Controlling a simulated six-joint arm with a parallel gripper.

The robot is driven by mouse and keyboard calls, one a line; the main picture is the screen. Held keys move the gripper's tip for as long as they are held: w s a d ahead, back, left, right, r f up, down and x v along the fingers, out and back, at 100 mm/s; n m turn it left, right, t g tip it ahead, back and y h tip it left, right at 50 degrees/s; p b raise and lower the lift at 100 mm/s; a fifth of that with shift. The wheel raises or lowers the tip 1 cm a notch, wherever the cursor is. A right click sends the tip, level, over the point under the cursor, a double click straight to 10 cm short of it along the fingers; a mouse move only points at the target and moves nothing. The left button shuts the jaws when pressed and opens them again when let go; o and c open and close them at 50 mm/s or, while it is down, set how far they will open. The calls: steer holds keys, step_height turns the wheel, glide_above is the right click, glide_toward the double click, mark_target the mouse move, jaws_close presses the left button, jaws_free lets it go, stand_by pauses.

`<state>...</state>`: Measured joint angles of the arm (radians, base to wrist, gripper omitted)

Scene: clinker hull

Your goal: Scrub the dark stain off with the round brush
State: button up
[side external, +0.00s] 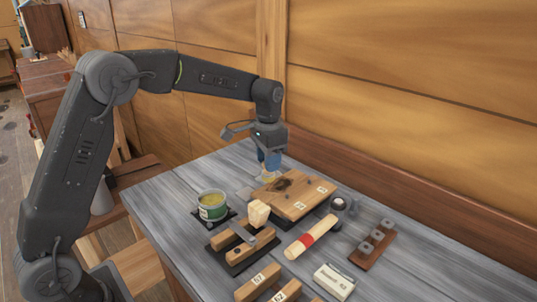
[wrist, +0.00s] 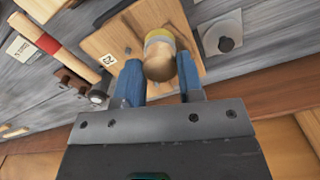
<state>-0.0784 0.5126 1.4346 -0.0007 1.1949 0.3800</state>
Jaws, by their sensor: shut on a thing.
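My gripper (side external: 270,166) is above the far left edge of a wooden board (side external: 300,205). In the wrist view its two blue fingers (wrist: 160,85) are shut on the round brush (wrist: 160,58), which has a rounded wooden handle and a yellow band. In the side view only a small yellowish part of the brush (side external: 267,177) shows under the fingers. I cannot tell whether its bristles touch the board. The dark stain (side external: 283,184) lies on the board, just right of the brush in the side view. In the wrist view the brush hides part of the board.
A green tin (side external: 212,206) stands left of the board. A wooden wall (side external: 400,110) rises behind.

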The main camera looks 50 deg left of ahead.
mark_target(269, 175)
steer(key=shift+f, duration=2.5)
steer(key=shift+w, duration=0.15)
steer(key=shift+c, duration=0.3)
steer(key=shift+w, duration=5.2)
steer(key=shift+s, duration=5.35)
steer(key=shift+w, duration=5.35)
steer(key=shift+r, duration=4.2)
